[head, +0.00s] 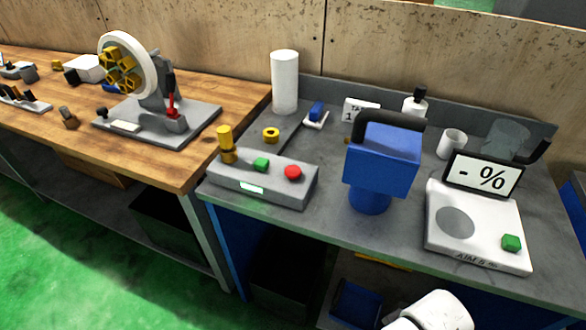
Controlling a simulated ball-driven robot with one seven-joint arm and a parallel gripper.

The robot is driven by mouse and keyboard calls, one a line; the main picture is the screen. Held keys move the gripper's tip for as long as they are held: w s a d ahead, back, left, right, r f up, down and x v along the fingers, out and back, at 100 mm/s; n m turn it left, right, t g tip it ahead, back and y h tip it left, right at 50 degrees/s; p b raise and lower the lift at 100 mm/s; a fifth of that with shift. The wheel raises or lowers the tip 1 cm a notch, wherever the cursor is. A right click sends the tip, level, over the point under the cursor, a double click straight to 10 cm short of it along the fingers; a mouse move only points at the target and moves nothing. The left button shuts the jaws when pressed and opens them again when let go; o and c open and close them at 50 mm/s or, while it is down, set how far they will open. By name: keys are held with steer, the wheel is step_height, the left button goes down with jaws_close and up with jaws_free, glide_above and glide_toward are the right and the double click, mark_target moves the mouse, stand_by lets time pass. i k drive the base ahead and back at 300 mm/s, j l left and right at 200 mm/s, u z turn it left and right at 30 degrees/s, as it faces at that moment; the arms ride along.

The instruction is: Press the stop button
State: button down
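A grey control box (230,182) sits near the left front edge of the grey bench. A round red button (292,172), which looks like the stop button, is on the right of its sloped top. A green button (261,164) is to its left, and a yellow post (226,146) stands at the box's left end. Nothing covers the red button. A white rounded part at the bottom edge looks like my arm. My gripper is not in view.
A blue machine with a black handle (382,160) stands right of the box. A white scale (478,240) with a display (484,175) is farther right. A white cylinder (285,82) and yellow ring (271,134) are behind the box. A wooden bench (190,165) adjoins left.

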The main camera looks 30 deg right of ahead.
mark_target(292, 171)
steer(key=i+j, duration=0.15)
steer(key=j, duration=0.2)
steer(key=i+j, duration=0.15)
steer(key=j, duration=0.25)
steer(key=i+j, duration=0.15)
steer(key=j, duration=0.2)
steer(key=i+j, duration=0.15)
steer(key=j, duration=0.2)
steer(key=i+j, duration=0.15)
steer(key=j, duration=0.25)
